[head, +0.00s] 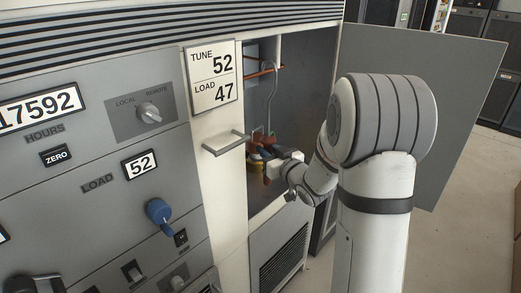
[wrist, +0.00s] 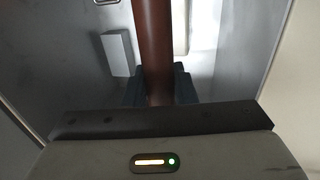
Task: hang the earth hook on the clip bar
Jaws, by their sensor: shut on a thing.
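The earth hook shows in the head view as a thin grey rod (head: 269,100) with a curved top, upright inside the open cabinet bay. Its brown handle (wrist: 155,45) runs up the middle of the wrist view. My gripper (head: 270,160) is at the bay opening, shut on that handle; in the wrist view its dark fingers (wrist: 158,88) sit on both sides of it. A copper-coloured bar (head: 262,71) crosses the upper bay close to the hook's curve. I cannot tell whether they touch, or whether this is the clip bar. The handle's lower end is hidden.
A white pull handle (head: 226,142) sticks out from the cabinet front left of the bay. The open grey door (head: 450,110) stands to the right, behind my arm. Open floor shows at the right.

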